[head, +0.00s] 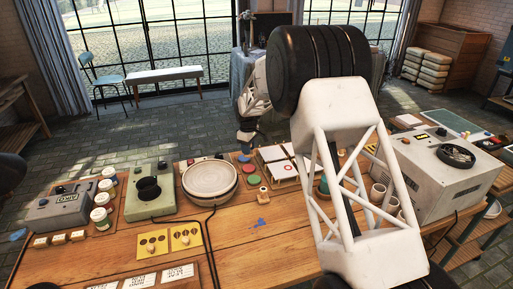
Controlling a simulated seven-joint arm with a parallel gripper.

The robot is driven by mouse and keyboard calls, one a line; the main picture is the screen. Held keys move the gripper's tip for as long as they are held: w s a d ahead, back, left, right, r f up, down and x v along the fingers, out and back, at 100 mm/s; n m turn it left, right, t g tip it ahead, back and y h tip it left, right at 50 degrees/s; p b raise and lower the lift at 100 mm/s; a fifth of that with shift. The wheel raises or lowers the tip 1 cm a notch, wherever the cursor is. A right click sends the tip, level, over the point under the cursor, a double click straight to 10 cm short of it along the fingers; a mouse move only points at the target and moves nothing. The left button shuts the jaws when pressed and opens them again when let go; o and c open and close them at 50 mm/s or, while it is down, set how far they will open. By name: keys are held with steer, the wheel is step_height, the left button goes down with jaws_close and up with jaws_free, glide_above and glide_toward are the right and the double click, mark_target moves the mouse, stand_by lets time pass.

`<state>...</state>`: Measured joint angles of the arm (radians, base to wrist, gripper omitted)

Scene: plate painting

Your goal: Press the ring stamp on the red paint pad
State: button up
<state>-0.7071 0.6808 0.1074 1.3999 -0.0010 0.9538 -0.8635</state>
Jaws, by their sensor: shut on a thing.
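My gripper (247,138) is beyond the arm's large dark joint, pointing down near the back edge of the table. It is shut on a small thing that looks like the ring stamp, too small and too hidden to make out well. The red paint pad (247,169) is a small round disc just below the gripper in the picture. A blue pad (243,158) lies behind it and a green pad (250,180) in front. The gripper appears above the pads; I cannot tell its exact height.
A pale round plate (209,178) stands left of the pads. A small wooden piece (263,194) stands in front of them. A tray of white sheets (277,160) is on the right. A grey machine (425,185) and cups (379,193) are further right.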

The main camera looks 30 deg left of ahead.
steer(key=shift+f, duration=0.15)
stand_by(0.3)
steer(key=shift+f, duration=2.85)
steer(key=shift+f, duration=0.7)
stand_by(0.8)
steer(key=shift+r, duration=3.65)
